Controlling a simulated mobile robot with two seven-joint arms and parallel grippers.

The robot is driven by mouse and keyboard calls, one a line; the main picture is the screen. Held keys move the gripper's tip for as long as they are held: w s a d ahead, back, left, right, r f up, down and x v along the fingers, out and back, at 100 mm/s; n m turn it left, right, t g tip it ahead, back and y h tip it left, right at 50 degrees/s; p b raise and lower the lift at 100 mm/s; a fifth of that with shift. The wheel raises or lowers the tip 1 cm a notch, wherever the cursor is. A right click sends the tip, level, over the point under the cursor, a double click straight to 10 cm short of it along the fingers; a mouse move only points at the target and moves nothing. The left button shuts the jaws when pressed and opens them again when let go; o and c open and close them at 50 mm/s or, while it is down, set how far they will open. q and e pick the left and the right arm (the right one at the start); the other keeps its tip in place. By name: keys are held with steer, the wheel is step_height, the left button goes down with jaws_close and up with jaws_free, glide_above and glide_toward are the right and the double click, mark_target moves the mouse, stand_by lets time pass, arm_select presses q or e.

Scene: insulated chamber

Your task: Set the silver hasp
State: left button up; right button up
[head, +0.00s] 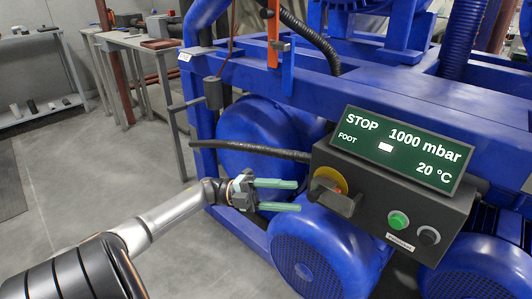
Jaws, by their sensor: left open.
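No part stands out clearly as the silver hasp. A small grey metal piece (282,45) sits on an orange upright strip (272,30) at the top of the blue frame; I cannot tell whether it is the hasp. The dark control box (372,207) carries a yellow disc (328,178) with a grey, lever-like part (334,200) in front. My left gripper (298,196) has two green fingers spread apart, with nothing visible between them. It points right, just left of the grey lever-like part; I cannot tell whether they touch. My right gripper is not in view.
A display (400,148) reads STOP, FOOT, 1000 mbar and 20 °C. Below it are a green button (398,221) and a black knob (428,236).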

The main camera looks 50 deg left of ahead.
arm_select(q)
steer(key=v, duration=0.6)
steer(key=shift+s+a, duration=0.15)
steer(key=shift+a, duration=0.2)
steer(key=shift+d+f, duration=0.1)
